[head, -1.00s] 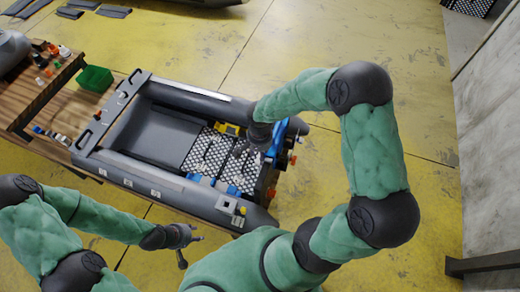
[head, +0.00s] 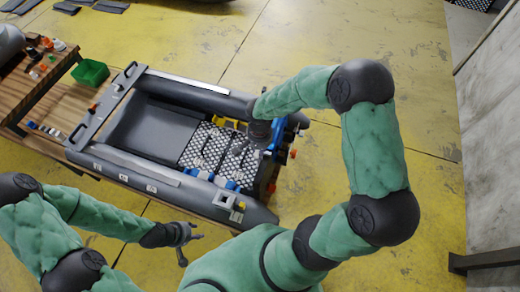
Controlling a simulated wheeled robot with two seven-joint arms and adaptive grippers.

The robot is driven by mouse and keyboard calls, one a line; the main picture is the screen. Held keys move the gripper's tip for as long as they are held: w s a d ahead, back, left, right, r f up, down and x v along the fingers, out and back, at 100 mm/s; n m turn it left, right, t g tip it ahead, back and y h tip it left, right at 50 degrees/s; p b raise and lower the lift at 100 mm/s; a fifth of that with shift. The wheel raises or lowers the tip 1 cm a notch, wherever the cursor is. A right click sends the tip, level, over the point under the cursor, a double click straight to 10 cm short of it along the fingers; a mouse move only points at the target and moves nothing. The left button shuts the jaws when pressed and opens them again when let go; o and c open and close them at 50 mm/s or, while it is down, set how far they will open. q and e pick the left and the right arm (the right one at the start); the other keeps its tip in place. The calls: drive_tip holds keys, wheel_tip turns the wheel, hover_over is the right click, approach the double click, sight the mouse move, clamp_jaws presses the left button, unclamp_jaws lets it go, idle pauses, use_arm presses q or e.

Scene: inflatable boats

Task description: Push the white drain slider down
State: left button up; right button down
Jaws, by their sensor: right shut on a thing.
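The grey inflatable boat (head: 178,185) lies on a wooden bench, its stern toward the right. The white drain slider cannot be made out; the stern area under my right arm is partly hidden. My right gripper (head: 268,146) points down at the stern, beside blue parts (head: 280,136). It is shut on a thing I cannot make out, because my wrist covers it. My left gripper (head: 192,248) is apart from the boat, in front of its near side, with its fingers spread and nothing between them.
A green bin (head: 90,72) and several small parts stand on the wooden table (head: 50,105) at left. A black-and-white patterned floor panel (head: 205,147) lies inside the boat. Orange knobs (head: 293,153) stick out at the stern.

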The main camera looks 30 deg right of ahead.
drive_tip(key=shift+w, duration=0.25)
drive_tip(key=shift+w+f+b, duration=0.15)
drive_tip(key=shift+f+b, duration=2.15)
drive_tip(key=shift+b, duration=0.2)
drive_tip(key=c, duration=1.2)
unclamp_jaws()
drive_tip(key=shift+o, duration=0.6)
drive_tip(key=shift+a, duration=0.15)
drive_tip(key=shift+r, duration=0.1)
